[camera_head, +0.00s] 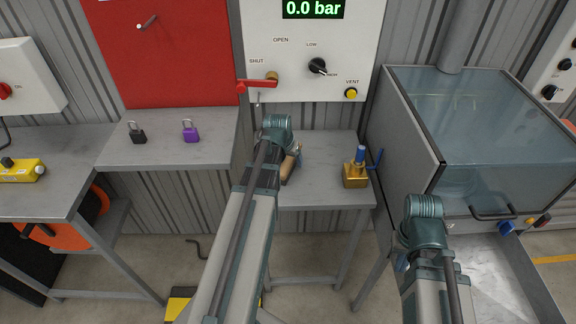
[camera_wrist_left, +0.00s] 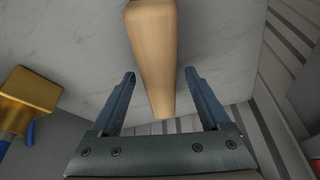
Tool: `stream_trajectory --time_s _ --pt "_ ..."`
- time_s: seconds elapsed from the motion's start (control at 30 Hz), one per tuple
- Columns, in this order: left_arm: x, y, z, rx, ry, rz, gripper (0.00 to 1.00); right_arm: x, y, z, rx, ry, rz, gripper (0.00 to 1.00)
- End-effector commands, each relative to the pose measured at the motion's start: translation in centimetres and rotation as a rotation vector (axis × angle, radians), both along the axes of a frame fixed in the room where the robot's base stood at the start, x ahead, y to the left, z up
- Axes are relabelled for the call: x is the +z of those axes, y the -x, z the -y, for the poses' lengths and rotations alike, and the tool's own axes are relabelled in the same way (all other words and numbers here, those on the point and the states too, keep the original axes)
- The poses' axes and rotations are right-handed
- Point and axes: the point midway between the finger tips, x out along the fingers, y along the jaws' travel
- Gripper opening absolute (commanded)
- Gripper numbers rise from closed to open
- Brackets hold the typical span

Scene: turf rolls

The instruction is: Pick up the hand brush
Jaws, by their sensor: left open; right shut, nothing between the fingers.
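The hand brush shows as a pale wooden handle (camera_head: 288,167) on the small grey workbench, partly hidden behind my left arm in the head view. In the left wrist view the handle (camera_wrist_left: 153,50) runs from the top edge down between the fingers. My left gripper (camera_wrist_left: 160,74) is open, with one finger on each side of the handle and a gap on both sides. The brush's bristles are not visible. My right gripper (camera_head: 400,262) is shut and empty, mostly hidden below its arm at the right.
A brass valve block (camera_head: 355,176) with a blue handle stands on the same bench, right of the brush. A black padlock (camera_head: 137,133) and a purple padlock (camera_head: 190,131) sit on the bench to the left. A glass-lidded cabinet (camera_head: 490,120) stands at the right.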

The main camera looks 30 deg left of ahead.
Motion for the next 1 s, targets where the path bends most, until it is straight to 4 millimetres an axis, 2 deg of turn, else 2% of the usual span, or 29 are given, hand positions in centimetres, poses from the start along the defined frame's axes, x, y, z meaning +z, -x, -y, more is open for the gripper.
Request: stream_trajectory --time_s 0.4,0.83,1.0 --pt "-0.22 0.0 -0.01 0.0 0.0 0.0 0.78 -0.21 0.0 0.0 0.0 0.0 0.0 0.0" --pt "-0.22 0.0 -0.01 0.0 0.0 0.0 0.01 -0.21 0.0 0.0 0.0 0.0 0.0 0.0" --pt "-0.21 0.0 -0.01 0.0 0.0 0.0 0.0 -0.21 0.0 0.0 0.0 0.0 0.0 0.0"
